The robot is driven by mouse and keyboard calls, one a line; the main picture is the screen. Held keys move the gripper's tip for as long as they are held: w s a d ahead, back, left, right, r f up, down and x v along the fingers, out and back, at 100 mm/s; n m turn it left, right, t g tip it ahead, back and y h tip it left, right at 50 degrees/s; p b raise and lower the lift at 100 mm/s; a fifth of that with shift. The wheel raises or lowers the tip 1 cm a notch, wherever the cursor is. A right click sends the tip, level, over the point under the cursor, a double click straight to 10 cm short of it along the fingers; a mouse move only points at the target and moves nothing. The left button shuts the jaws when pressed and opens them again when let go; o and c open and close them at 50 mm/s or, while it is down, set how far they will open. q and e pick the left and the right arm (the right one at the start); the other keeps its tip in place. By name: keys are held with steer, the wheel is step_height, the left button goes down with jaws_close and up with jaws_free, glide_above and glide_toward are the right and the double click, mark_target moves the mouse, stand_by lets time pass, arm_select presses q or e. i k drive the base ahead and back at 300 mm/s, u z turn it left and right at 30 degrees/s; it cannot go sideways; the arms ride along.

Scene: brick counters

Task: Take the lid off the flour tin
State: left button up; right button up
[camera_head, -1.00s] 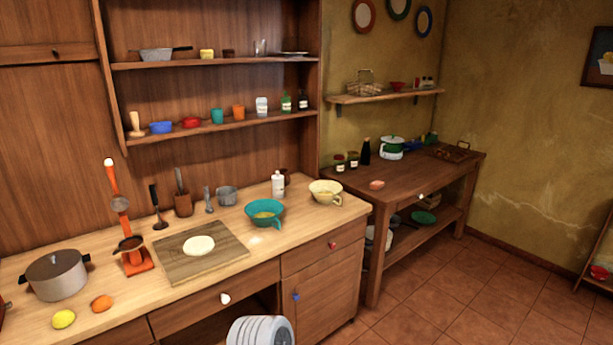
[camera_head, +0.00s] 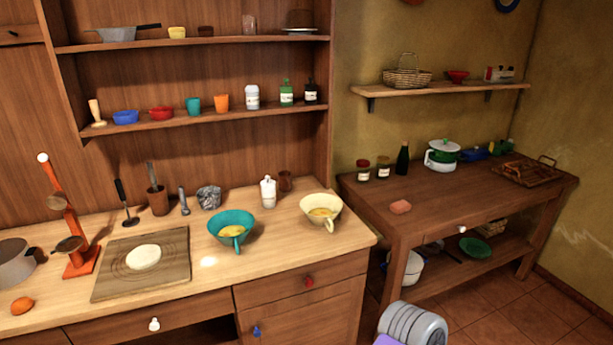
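I see no container that I can clearly tell is the flour tin. A small grey metal container (camera_head: 209,198) stands on the near wooden counter at the back, behind the teal bowl; I cannot tell if it has a lid. A white and green lidded pot (camera_head: 441,160) stands on the darker table at the right. A white bottle-like container (camera_head: 268,192) stands right of the grey one. Neither gripper is in view; only a grey ribbed part of my arm shows at the bottom edge.
On the counter are a teal bowl (camera_head: 231,228), a cream bowl (camera_head: 321,210), a board (camera_head: 142,266) with dough, and an orange-red press-like tool (camera_head: 72,235). The dark table (camera_head: 450,210) has open space in front. Shelves (camera_head: 190,122) above hold cups and jars.

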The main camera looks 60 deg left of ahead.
mark_target(267, 183)
steer(key=u, duration=0.65)
steer(key=i, duration=1.25)
steer(key=u, duration=1.15)
